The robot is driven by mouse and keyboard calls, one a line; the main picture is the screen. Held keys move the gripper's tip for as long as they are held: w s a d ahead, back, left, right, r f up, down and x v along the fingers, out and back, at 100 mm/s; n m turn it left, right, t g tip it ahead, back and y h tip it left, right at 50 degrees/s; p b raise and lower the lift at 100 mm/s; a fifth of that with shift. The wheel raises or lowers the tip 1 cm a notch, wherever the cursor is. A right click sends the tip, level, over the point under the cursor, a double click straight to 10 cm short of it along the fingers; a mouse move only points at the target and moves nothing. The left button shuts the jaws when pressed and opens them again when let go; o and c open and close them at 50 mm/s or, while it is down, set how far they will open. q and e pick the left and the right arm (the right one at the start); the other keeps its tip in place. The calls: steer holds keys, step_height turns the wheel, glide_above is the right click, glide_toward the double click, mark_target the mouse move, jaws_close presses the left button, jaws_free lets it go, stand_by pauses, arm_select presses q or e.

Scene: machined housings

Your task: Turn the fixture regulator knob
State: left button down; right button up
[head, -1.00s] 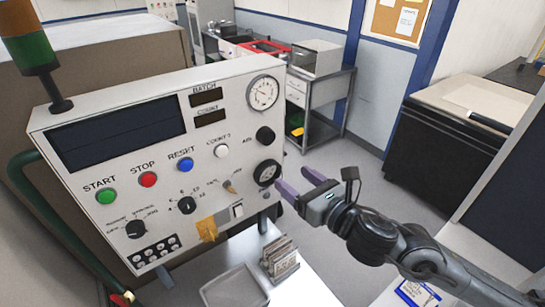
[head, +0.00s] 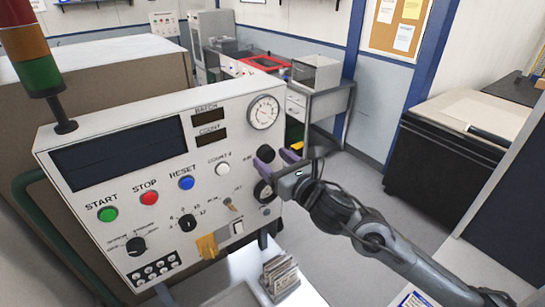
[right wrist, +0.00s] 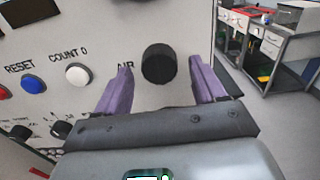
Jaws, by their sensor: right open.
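The control panel (head: 100,215) stands at the left, with a black knob (head: 266,153) beside the label AIR at its right side, below the round gauge (head: 264,112). In the right wrist view the AIR knob (right wrist: 158,64) sits ahead, between the two purple fingers. My right gripper (head: 278,160) is open in front of the panel, its fingers spread to either side of the knob with gaps. Contact with the knob is not visible. It also shows in the right wrist view (right wrist: 165,92). A second round black part (head: 264,191) is partly behind the gripper. My left gripper is not in view.
Start, stop, reset and count buttons (head: 222,168) sit left of the knob. Below the panel are a table with a tray (head: 235,297) and a rack of plates (head: 280,277). A dark cabinet (head: 440,160) stands at the right. Floor shows between.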

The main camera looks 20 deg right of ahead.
steer(key=shift+w+a, duration=0.1)
steer(key=shift+w, duration=0.3)
steer(key=c, duration=1)
steer(key=shift+c, duration=0.3)
steer(key=shift+m, duration=0.3)
